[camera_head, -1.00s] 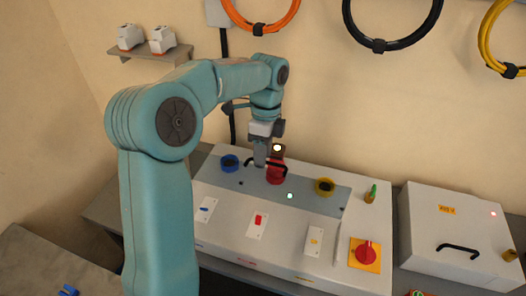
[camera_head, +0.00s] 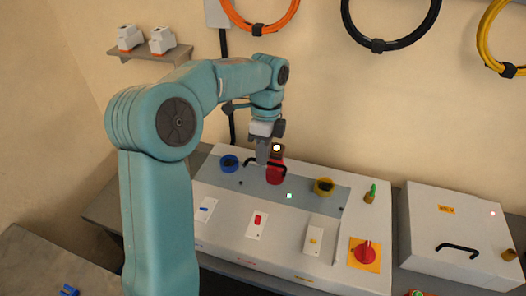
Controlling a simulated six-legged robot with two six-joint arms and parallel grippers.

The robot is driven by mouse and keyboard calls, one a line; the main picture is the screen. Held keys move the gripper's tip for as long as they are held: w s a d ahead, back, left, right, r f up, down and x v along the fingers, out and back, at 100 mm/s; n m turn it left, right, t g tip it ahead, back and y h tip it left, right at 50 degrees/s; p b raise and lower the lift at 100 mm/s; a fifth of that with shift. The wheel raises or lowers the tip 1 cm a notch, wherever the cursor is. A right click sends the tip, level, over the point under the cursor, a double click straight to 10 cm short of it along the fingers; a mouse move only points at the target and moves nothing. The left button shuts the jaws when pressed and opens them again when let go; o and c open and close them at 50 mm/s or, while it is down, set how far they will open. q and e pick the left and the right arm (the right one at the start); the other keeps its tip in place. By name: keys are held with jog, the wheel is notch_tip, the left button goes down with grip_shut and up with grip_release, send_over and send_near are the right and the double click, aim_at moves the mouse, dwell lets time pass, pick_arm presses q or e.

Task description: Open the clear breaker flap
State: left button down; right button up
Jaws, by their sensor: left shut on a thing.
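The clear breaker flap is hard to make out; its see-through sheet does not stand out from the grey strip (camera_head: 310,199) on the white console. The fingertips partly hide the handle's left part. I cannot tell whether the flap is lifted. My right gripper is not in view.
A red rotary switch (camera_head: 366,252) sits at the console's front right. A white box (camera_head: 460,215) stands to the right. Cable coils hang on the wall.

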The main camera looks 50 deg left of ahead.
pick_arm(q)
jog(key=shift+a, duration=0.1)
dwell(0.6)
jog(key=shift+s, duration=0.1)
jog(key=shift+s+d+r+t+y+b, duration=0.15)
jog(key=shift+s+d+r+t+b, duration=0.15)
jog(key=shift+s+b, duration=0.25)
jog(key=shift+s+d+r+t+y+b, duration=0.15)
jog(key=shift+s+d+r+t+b, duration=0.1)
jog(key=shift+s+b, duration=0.2)
jog(key=shift+f, duration=0.1)
jog(key=c, duration=1.2)
grip_release()
jog(key=shift+a, duration=0.1)
jog(key=shift+w, duration=0.1)
